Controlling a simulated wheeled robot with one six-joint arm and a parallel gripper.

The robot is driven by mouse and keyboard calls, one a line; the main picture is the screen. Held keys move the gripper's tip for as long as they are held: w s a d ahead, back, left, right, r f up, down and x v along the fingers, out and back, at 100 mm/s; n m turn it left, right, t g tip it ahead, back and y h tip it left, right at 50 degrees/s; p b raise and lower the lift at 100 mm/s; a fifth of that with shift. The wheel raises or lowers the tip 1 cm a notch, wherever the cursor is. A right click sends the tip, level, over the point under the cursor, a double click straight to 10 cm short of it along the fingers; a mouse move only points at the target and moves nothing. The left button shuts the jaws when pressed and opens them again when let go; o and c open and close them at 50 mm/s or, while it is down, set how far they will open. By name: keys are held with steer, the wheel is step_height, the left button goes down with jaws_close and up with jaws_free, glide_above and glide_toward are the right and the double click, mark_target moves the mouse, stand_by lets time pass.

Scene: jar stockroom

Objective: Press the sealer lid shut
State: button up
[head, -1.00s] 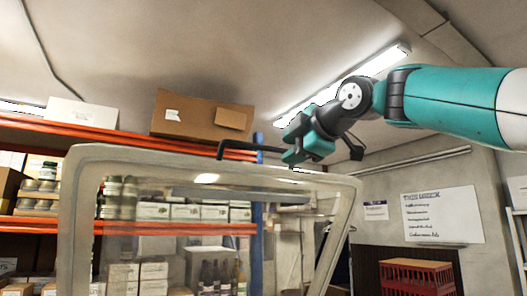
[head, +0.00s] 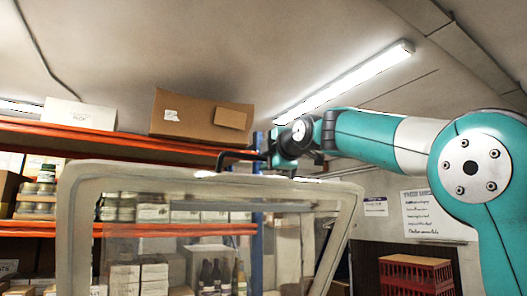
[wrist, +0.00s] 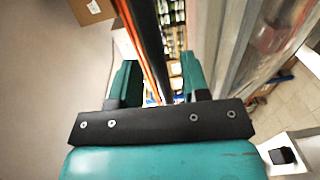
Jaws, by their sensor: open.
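The sealer lid is a pale grey frame (head: 150,176) around a clear panel, raised steeply and filling the lower left of the head view. Its black handle (head: 228,155) runs along the top edge. My gripper (head: 279,161) is at the top edge, by the handle's right end. In the wrist view my gripper (wrist: 160,72) is open, and a black bar (wrist: 148,45), seemingly the handle, passes between the fingers. I cannot tell whether either finger touches it. The lid's frame (wrist: 236,55) also shows on the right there. The sealer's base is hidden.
An orange and blue shelf rack (head: 120,142) with cartons, jars and bottles stands behind the lid. A brown box (head: 190,116) sits on its top. A red crate (head: 415,273) is at the lower right. A lit ceiling lamp (head: 345,82) is overhead.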

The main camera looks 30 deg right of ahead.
steer(key=shift+w+p, duration=0.3)
steer(key=shift+w, duration=0.85)
steer(key=shift+f, duration=0.15)
jaws_close()
